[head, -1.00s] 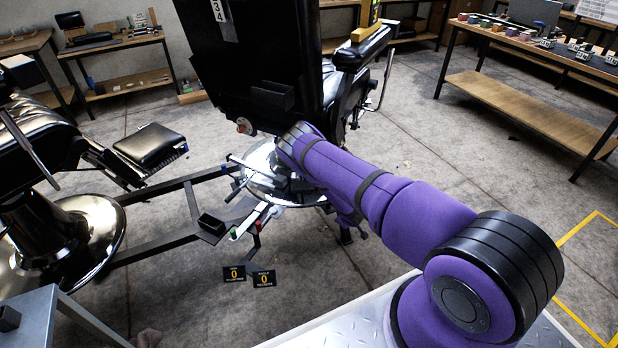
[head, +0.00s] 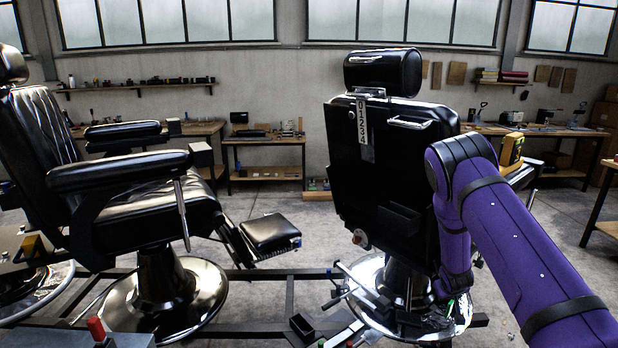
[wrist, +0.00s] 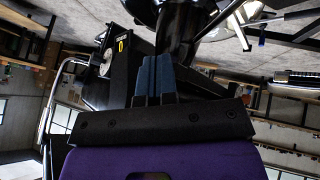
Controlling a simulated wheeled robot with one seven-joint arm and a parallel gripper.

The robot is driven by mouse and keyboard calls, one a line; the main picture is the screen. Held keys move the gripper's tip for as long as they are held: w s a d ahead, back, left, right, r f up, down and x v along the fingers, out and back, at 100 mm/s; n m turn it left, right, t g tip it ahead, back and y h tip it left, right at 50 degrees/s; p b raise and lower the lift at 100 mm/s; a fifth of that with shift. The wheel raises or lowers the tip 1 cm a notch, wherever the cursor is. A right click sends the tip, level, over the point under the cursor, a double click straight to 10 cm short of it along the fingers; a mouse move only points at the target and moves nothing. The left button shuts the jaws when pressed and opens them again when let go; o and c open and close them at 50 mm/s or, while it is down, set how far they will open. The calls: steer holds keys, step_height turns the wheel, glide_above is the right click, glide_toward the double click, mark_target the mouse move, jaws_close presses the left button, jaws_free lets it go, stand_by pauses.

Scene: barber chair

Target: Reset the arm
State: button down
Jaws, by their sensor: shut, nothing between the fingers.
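My purple arm (head: 535,255) reaches in from the lower right of the head view, bends at a black-banded joint and runs down beside the right-hand barber chair. My gripper (wrist: 155,75) shows in the wrist view as two blue fingers side by side above a dark mount. The fingers are together with nothing between them. In the head view the arm's end is low by the chair's round base, and I cannot make out the fingers there. The right barber chair (head: 380,150) is black, its back facing me, with a headrest and a numbered strip.
Another black barber chair (head: 140,180) stands at the left with its footrest (head: 270,232) out. A dark floor frame (head: 250,328) runs between the chairs. Workbenches (head: 265,140) line the back wall. Floor between the chairs and benches is open.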

steer(key=s+a+r+m, duration=0.1)
steer(key=a+r, duration=0.1)
steer(key=r, duration=0.8)
steer(key=s+a+r+m, duration=0.1)
steer(key=s+a+r, duration=0.1)
steer(key=r, duration=0.8)
steer(key=s+a+r+y, duration=0.1)
steer(key=s+a+r, duration=0.1)
steer(key=s+r, duration=0.55)
steer(key=s+a+r+y, duration=0.1)
steer(key=s+a+r, duration=0.25)
steer(key=r, duration=0.65)
steer(key=s+a+r, duration=0.2)
steer(key=s+r, duration=0.2)
steer(key=s, duration=0.6)
steer(key=s+a+r+y, duration=0.1)
steer(key=s+r, duration=0.3)
steer(key=s, duration=0.7)
steer(key=s+a+r+n+g, duration=0.1)
steer(key=s+a+r, duration=0.2)
steer(key=s, duration=0.8)
steer(key=shift+r, duration=0.45)
